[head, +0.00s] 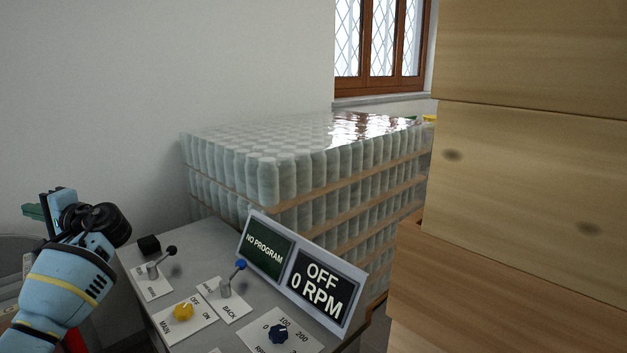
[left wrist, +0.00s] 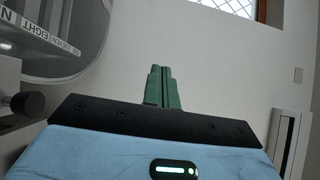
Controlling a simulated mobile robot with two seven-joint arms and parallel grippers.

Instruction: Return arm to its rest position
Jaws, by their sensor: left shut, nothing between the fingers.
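My left arm (head: 65,285) comes in from the left, light blue with black joints. My left gripper (head: 35,211) has green fingers and is raised at the far left, beside and above the control panel (head: 225,255). In the left wrist view the green fingers (left wrist: 161,88) are together with nothing between them, against a plain wall. My right gripper is in neither view.
The panel has a black-knobbed lever (head: 170,250), a blue-knobbed lever (head: 240,265), a yellow knob (head: 183,311) and a dark dial (head: 279,333). Its display (head: 320,285) reads OFF, 0 RPM. Stacked bottles (head: 290,180) stand behind; wooden boards (head: 530,170) block the right.

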